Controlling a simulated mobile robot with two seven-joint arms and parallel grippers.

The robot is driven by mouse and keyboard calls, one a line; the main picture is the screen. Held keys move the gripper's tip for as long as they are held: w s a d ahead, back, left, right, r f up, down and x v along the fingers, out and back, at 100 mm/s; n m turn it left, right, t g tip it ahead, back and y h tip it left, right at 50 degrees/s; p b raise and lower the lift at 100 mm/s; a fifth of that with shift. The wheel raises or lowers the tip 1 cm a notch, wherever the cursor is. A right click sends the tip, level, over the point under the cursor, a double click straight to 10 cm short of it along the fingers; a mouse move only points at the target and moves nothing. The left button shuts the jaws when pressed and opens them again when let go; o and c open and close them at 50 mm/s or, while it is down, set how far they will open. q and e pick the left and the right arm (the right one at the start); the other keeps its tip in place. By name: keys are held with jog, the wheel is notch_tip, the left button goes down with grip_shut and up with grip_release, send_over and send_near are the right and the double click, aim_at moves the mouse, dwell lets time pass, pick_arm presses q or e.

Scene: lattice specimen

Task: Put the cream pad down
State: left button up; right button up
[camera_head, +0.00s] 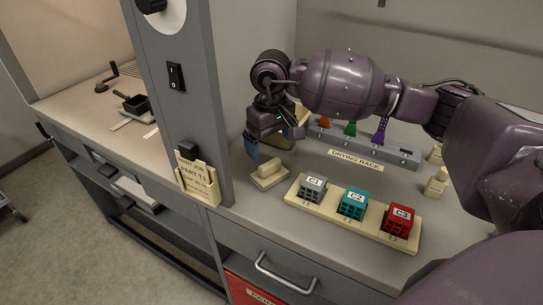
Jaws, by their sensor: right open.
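The cream pad (268,174) lies on the grey counter, left of the specimen tray, with a raised paler part on top. My right gripper (266,150) is just above and behind it, pointing down, open. A blue fingertip shows at its left side; the gap between the fingers is partly hidden. I see no contact between the gripper and the pad. My left gripper is not in view.
A cream tray (290,197) holds grey, teal and red lattice blocks marked C1, C2 and C3. Behind it is the drying rack (403,155) with coloured pieces. Small cream bottles (436,186) stand at the right. A grey pillar (204,100) rises at the left.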

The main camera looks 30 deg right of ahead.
aim_at(271, 164)
jog(key=shift+r, duration=1.5)
